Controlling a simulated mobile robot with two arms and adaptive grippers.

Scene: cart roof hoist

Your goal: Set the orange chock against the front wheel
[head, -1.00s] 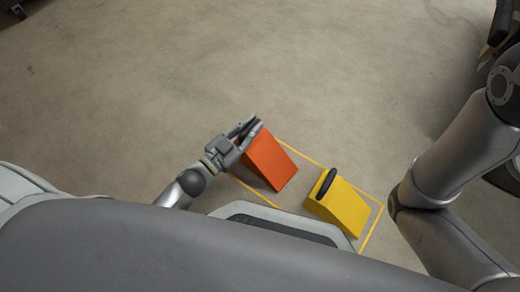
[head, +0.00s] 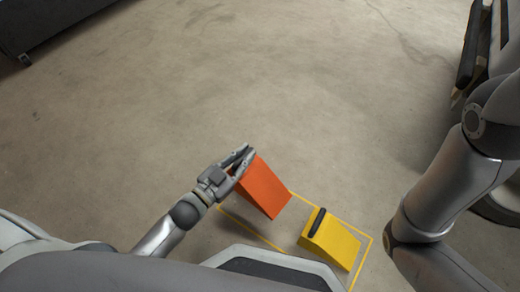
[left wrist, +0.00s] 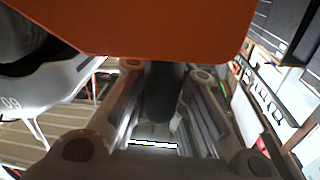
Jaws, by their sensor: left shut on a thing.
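The orange chock (head: 263,187) is a wedge-shaped block in the middle of the head view. My left gripper (head: 241,160) is shut on its dark handle, at the chock's upper left end. In the left wrist view the chock (left wrist: 150,25) fills the top, and the dark handle (left wrist: 160,92) sits between my fingers. The chock overlaps the upper left part of the yellow floor outline; it seems raised, but its height is hard to tell. A round grey shape at the right edge, partly behind my right arm, may be a wheel.
A yellow chock (head: 330,240) with a black handle sits inside the yellow outline (head: 371,246), right of the orange one. A dark box-like thing (head: 50,25) stands at the top left. Dark structure (head: 478,50) is at the upper right. The floor (head: 290,80) between is clear.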

